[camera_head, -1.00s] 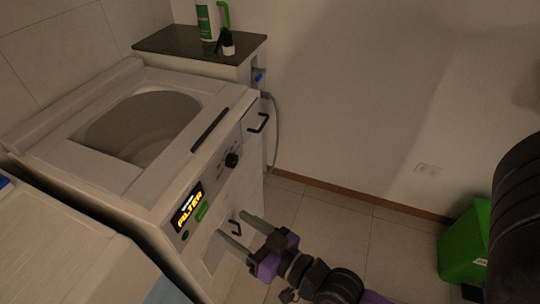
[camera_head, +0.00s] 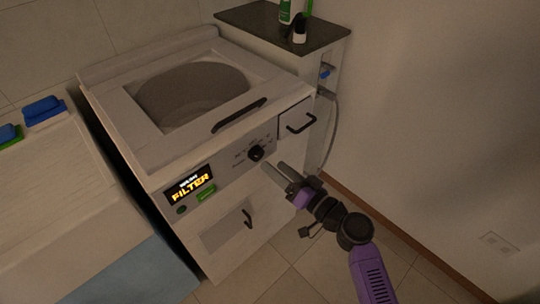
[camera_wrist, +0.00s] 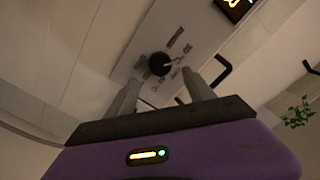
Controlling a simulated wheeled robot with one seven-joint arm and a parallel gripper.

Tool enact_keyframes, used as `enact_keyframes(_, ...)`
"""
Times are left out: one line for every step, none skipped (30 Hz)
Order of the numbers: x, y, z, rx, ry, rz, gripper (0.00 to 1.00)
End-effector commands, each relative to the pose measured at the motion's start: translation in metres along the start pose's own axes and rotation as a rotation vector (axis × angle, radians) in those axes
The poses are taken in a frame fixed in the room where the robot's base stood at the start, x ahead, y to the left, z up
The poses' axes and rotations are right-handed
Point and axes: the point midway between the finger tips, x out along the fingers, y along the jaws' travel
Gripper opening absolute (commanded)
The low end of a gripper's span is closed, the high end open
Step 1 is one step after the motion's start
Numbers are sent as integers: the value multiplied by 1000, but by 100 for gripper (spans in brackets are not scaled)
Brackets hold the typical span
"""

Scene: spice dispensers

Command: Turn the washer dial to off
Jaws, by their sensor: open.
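The white washer (camera_head: 150,150) stands at the left of the head view with its round lid window on top. Its black dial (camera_head: 256,153) sits on the front panel, ringed by small labels too fine to read. The dial also shows in the wrist view (camera_wrist: 160,64), beyond my fingertips and between them in the picture. My gripper (camera_head: 277,172) is open and empty, in front of the panel just below and right of the dial. In the wrist view my gripper (camera_wrist: 160,92) has its two grey fingers apart and pointing toward the panel. I see no contact with the dial.
A lit display reading FILTER (camera_head: 191,185) and a green button (camera_head: 206,194) are left of the dial. Black handles show on the drawer (camera_head: 301,123) and lower door (camera_head: 247,218). A dark-topped cabinet (camera_head: 285,30) holds bottles behind. Floor is clear at right.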

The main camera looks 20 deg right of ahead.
Motion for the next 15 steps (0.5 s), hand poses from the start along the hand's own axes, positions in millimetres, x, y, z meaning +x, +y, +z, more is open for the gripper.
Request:
enact_keyframes(9,-2,-2,-1,-1,-3,62)
enact_keyframes(14,-2,-2,0,-1,-2,62)
enact_keyframes(20,-2,-2,0,0,-2,62)
enact_keyframes(25,-2,-1,0,-1,-2,62)
enact_keyframes(30,-2,-1,1,-1,-2,62)
enact_keyframes(36,-2,-1,1,-1,-2,62)
enact_keyframes(40,-2,-1,1,-1,-1,62)
enact_keyframes(43,-1,-1,1,0,-1,62)
enact_keyframes(47,-1,0,1,-1,0,62)
enact_keyframes(50,-1,-1,0,-1,0,62)
enact_keyframes(53,-1,-1,0,0,0,62)
enact_keyframes(55,-1,0,0,-1,0,62)
enact_keyframes(56,0,0,0,-1,1,62)
enact_keyframes(58,0,0,0,-1,1,62)
enact_keyframes(59,0,0,0,-1,1,62)
